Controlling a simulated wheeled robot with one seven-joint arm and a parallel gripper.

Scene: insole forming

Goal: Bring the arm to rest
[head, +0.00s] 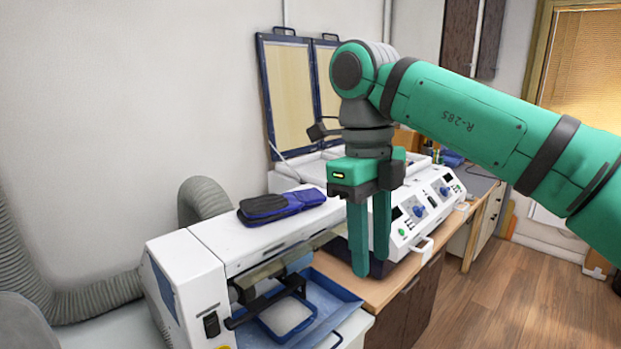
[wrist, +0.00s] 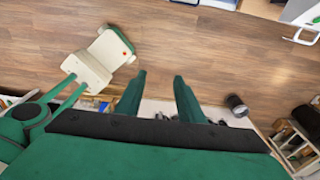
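My green arm reaches in from the right side of the head view and bends down at the wrist. My gripper (head: 371,266) points downward in front of the white control machine. Its two green fingers stand apart with nothing between them. In the wrist view, my gripper (wrist: 160,76) also shows spread, empty fingers, with wooden floor (wrist: 200,50) beyond them. The arm hides part of the machine and the wall behind.
The control machine (head: 443,200) has knobs and handles. Blue-framed panels (head: 290,95) stand open behind. Wooden floor (head: 510,280) is clear at right.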

